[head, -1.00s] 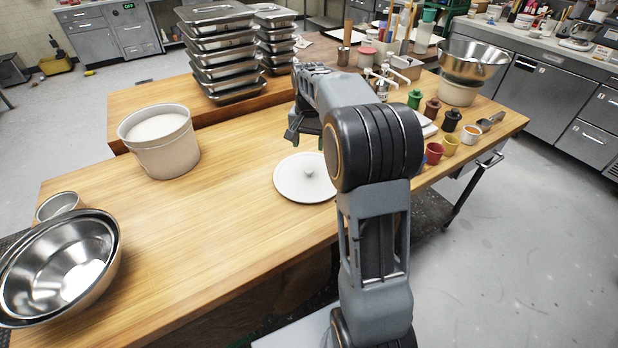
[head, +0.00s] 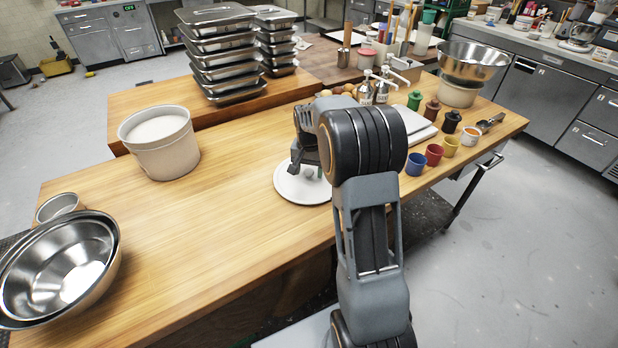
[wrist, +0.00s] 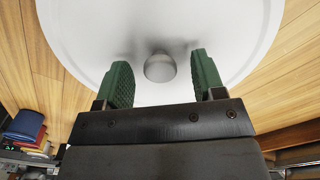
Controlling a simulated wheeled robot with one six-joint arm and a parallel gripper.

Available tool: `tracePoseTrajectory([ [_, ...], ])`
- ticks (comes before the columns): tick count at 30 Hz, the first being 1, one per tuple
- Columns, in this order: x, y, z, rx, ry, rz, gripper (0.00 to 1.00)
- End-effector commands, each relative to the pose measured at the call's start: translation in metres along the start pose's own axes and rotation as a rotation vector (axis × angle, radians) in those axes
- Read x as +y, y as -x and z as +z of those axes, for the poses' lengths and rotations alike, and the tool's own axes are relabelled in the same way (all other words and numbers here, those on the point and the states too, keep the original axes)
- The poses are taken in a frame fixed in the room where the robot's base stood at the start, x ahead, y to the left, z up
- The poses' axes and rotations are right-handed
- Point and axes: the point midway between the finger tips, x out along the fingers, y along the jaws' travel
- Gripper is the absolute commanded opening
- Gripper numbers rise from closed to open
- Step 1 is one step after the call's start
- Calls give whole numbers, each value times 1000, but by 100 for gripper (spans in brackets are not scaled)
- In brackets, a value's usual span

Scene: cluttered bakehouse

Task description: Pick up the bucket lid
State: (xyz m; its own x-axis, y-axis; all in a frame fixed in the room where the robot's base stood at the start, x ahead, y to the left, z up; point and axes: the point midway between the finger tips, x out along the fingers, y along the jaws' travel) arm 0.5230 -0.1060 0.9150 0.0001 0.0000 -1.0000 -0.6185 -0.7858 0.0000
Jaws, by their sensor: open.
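The bucket lid (head: 288,188) is a white disc with a small round knob, lying flat on the wooden table. In the wrist view the lid (wrist: 90,35) fills the upper middle, and its knob (wrist: 160,67) sits between my two green finger pads. My gripper (wrist: 160,80) is open around the knob, with a gap on both sides. In the head view my gripper (head: 308,172) is low over the lid, and my arm hides the lid's right part. A white bucket (head: 165,160) stands upright on the table to the left.
Steel bowls (head: 70,265) sit at the table's left front. Stacked steel trays (head: 222,60) stand at the back. The table between bucket and lid is clear.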

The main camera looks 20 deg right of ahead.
Motion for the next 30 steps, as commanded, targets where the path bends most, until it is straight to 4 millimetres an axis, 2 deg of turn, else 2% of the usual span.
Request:
tracePoseTrajectory([
  [6, 0, 0, 0, 0, 0, 0, 62],
  [23, 0, 0, 0, 0, 0, 0, 8],
  [30, 0, 0, 0, 0, 0, 0, 7],
])
